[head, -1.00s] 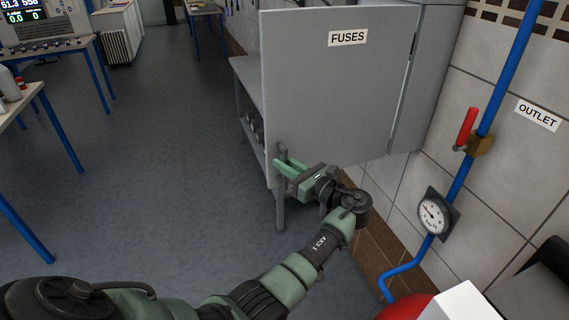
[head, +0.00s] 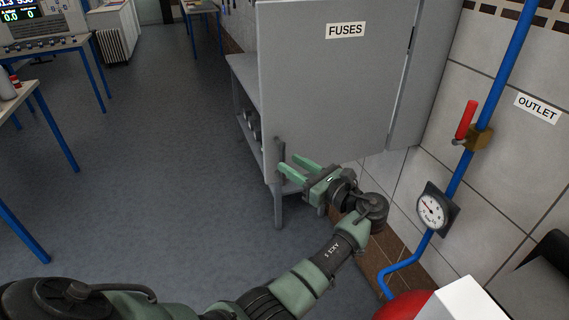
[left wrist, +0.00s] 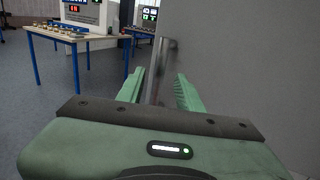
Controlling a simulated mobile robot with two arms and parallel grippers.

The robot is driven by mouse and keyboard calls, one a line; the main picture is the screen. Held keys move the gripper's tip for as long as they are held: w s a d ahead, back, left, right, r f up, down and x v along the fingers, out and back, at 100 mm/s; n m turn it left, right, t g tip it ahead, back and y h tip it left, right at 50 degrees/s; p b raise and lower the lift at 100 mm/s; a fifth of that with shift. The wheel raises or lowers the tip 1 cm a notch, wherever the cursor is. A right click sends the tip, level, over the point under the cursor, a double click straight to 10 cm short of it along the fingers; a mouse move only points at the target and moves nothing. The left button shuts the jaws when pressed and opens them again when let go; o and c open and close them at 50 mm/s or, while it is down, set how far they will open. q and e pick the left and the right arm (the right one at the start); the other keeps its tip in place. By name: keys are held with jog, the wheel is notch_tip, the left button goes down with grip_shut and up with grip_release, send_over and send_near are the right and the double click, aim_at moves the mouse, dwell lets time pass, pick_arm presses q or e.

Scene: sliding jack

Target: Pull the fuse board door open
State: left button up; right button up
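The grey fuse board door (head: 330,95), labelled FUSES, stands swung out from its cabinet (head: 428,85) on the right wall. Its upright grey bar handle (head: 280,150) is at the lower left of the door, and it also shows in the left wrist view (left wrist: 160,65). My left gripper (head: 288,164) is open at the handle's lower part, fingers pointing left. In the left wrist view the bar appears between the two green fingers (left wrist: 160,80), with no visible grip; I cannot tell whether they touch it. My right gripper is not in view.
A grey bench (head: 243,75) stands behind the door. A blue pipe (head: 490,110) with a red-handled valve (head: 467,120) and a gauge (head: 433,211) runs along the right wall. A red rounded object (head: 405,307) is at the bottom.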

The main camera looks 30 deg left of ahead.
pick_arm(q)
jog(key=v, duration=0.3)
jog(key=shift+d+b, duration=0.35)
